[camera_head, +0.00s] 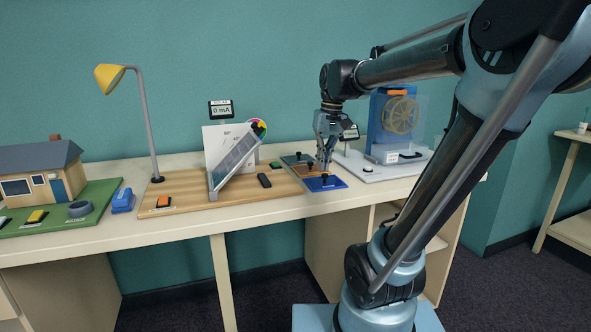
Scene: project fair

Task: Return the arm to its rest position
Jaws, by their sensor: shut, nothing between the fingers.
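My gripper (326,166) points down over the right-hand part of the table, its fingers shut with nothing between them. It is close above a blue plate (334,184) with a dark knob; I cannot tell whether the fingertips touch anything there. My arm (412,64) reaches out from the base at the lower right, up and over the table, with the last links hanging down to the gripper.
A blue box with a round wheel (403,115) stands just right of my gripper. A tilted panel (234,160) and a yellow lamp (108,77) stand on a wooden board (207,196) to the left. A model house (42,172) sits at far left. The space above the table's middle is free.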

